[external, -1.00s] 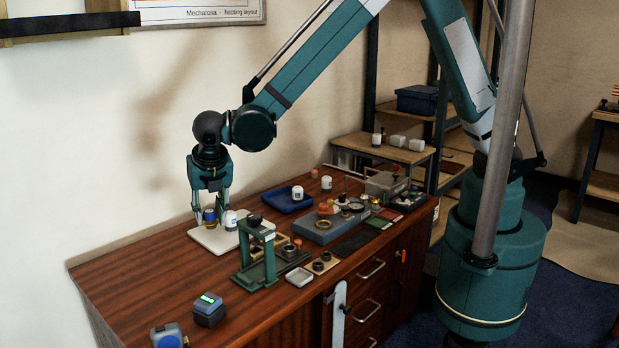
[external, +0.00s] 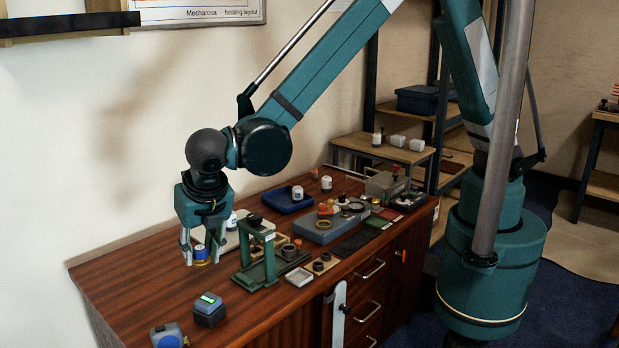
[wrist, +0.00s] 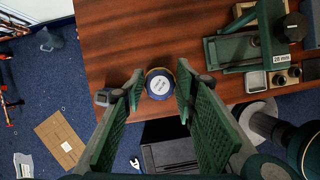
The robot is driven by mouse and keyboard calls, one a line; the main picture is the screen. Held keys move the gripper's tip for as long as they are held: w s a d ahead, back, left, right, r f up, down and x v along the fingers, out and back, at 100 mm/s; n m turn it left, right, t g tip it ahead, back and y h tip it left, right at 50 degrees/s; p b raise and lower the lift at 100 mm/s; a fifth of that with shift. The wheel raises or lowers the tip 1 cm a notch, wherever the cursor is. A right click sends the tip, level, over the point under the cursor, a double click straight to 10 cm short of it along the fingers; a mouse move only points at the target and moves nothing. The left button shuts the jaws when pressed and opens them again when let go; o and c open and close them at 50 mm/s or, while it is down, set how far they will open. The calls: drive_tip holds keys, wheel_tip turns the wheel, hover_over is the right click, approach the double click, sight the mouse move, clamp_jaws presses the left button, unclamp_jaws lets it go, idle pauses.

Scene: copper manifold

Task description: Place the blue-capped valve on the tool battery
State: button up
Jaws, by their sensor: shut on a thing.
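The blue-capped valve (external: 201,254), with brass colour at its lower edge, is between the fingertips of my gripper (external: 202,258). My gripper is shut on it and holds it above the wooden bench. In the wrist view the valve (wrist: 158,83) shows from above as a round pale top with a blue rim, between the two green fingers (wrist: 158,90). The tool battery (external: 209,311), a dark blue-grey block with a lit green strip on top, stands on the bench in front of my gripper, apart from the valve. I cannot make out the battery for certain in the wrist view.
A blue tape-measure-like device (external: 168,337) sits at the bench's near corner. A green press stand (external: 258,255) is right of my gripper. A white-capped container (external: 232,220) and a pale board (external: 232,241) are behind it. Bare wood (external: 150,275) lies to the left.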

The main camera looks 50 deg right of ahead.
sight(204, 268)
drive_tip(key=shift+f, duration=0.1)
idle(0.3)
drive_tip(key=shift+f+b, duration=0.6)
drive_tip(key=shift+f, duration=2.45)
drive_tip(key=shift+f+b, duration=0.35)
drive_tip(key=shift+f, duration=1.5)
drive_tip(key=shift+f, duration=0.2)
drive_tip(key=o, duration=0.9)
drive_tip(key=shift+o, duration=0.2)
drive_tip(key=shift+r, duration=0.2)
drive_tip(key=p+v, duration=0.2)
drive_tip(key=v, duration=1)
